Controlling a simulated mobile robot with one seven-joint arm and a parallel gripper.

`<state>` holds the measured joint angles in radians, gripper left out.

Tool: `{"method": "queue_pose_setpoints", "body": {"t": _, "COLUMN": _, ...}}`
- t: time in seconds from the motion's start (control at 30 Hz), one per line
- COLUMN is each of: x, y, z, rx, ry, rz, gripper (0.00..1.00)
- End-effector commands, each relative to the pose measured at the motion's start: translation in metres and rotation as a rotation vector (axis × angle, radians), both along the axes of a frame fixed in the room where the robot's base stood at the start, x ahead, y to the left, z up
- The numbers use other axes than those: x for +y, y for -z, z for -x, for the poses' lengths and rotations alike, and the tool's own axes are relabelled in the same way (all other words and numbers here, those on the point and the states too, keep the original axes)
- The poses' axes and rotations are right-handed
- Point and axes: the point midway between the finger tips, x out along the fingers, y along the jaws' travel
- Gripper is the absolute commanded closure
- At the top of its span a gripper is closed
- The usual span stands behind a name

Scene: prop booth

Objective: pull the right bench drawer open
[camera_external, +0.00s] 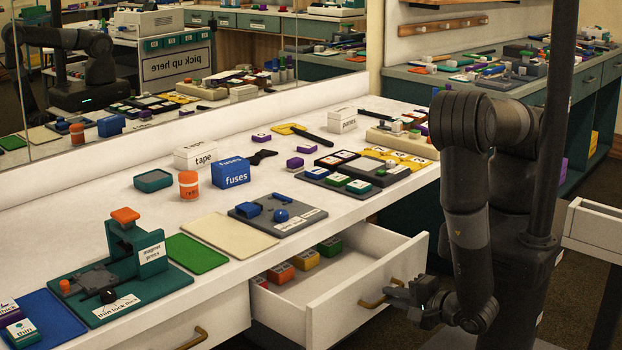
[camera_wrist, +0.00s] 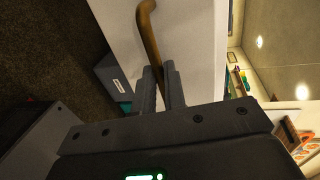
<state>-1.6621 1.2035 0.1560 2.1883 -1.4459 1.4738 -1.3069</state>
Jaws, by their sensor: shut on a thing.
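The right bench drawer (camera_external: 345,298) is pulled out from under the white bench top, with its white front and side walls showing. Several coloured blocks (camera_external: 281,273) lie inside it toward the back. Its brass handle (camera_external: 382,294) is on the front face. My gripper (camera_external: 398,294) is at the handle, shut on it. In the wrist view the two fingers (camera_wrist: 161,82) close around the lower end of the curved brass handle (camera_wrist: 148,30), against the white drawer front (camera_wrist: 195,40). The fingertips partly hide the grip.
The left bench drawer (camera_external: 215,325) is shut. The bench top holds a magnet press (camera_external: 135,250), an orange tin (camera_external: 189,186), a blue fuses box (camera_external: 231,173) and trays. A white open drawer-like unit (camera_external: 592,226) stands right of my arm.

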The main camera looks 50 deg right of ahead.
Motion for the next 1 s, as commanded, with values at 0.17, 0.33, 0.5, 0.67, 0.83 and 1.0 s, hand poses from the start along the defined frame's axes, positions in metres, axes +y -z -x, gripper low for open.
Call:
{"method": "queue_pose_setpoints", "body": {"t": 0.17, "x": 0.000, "y": 0.001, "z": 0.032, "rx": 0.002, "ry": -0.001, "rz": 0.000, "gripper": 1.00}}
{"method": "queue_pose_setpoints", "body": {"t": 0.33, "x": 0.000, "y": 0.001, "z": 0.049, "rx": 0.001, "ry": 0.000, "rz": 0.001, "gripper": 1.00}}
{"method": "queue_pose_setpoints", "body": {"t": 0.5, "x": 0.000, "y": 0.001, "z": 0.056, "rx": 0.001, "ry": 0.001, "rz": 0.001, "gripper": 1.00}}
{"method": "queue_pose_setpoints", "body": {"t": 0.67, "x": 0.000, "y": 0.001, "z": 0.057, "rx": 0.001, "ry": 0.002, "rz": 0.001, "gripper": 1.00}}
{"method": "queue_pose_setpoints", "body": {"t": 0.83, "x": 0.000, "y": 0.001, "z": 0.056, "rx": 0.002, "ry": 0.002, "rz": 0.000, "gripper": 1.00}}
{"method": "queue_pose_setpoints", "body": {"t": 1.0, "x": 0.000, "y": 0.001, "z": 0.056, "rx": 0.001, "ry": 0.001, "rz": 0.000, "gripper": 0.78}}
